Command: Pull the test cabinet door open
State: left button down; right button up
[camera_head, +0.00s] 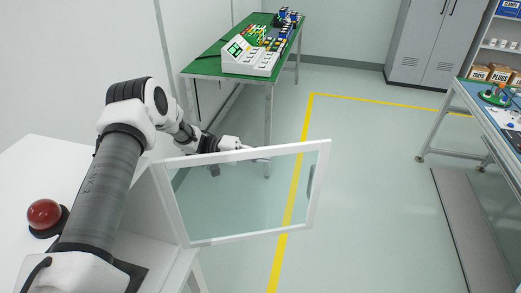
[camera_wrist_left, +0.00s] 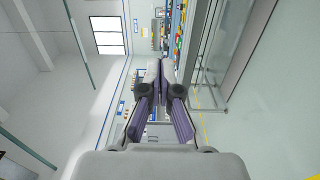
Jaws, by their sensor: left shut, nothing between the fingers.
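The test cabinet door (camera_head: 188,241), a white frame around a clear pane, stands swung out from the white cabinet (camera_head: 150,255) at the left in the head view. A dark handle (camera_head: 311,181) is on its free side. My left arm reaches over the cabinet, and my left gripper (camera_head: 262,153) is at the far side of the door, near its top edge. I cannot tell whether it touches the frame. In the left wrist view the gripper's fingers (camera_wrist_left: 160,72) are shut with nothing between them. My right gripper is in neither view.
A red button (camera_head: 44,213) sits on the cabinet top. A green bench (camera_head: 205,67) with racks stands behind. A blue-topped bench (camera_head: 460,91) is at the right, with a grey locker (camera_head: 430,40) behind. The floor beyond the door is clear.

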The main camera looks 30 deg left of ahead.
pick_arm(q)
jog(key=d+b, duration=0.2)
jog(key=d, duration=0.9)
jog(key=shift+s+d, duration=0.4)
jog(key=shift+s, duration=0.05)
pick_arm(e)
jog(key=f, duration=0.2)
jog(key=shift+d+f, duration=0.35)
pick_arm(q)
jog(key=shift+d, duration=0.1)
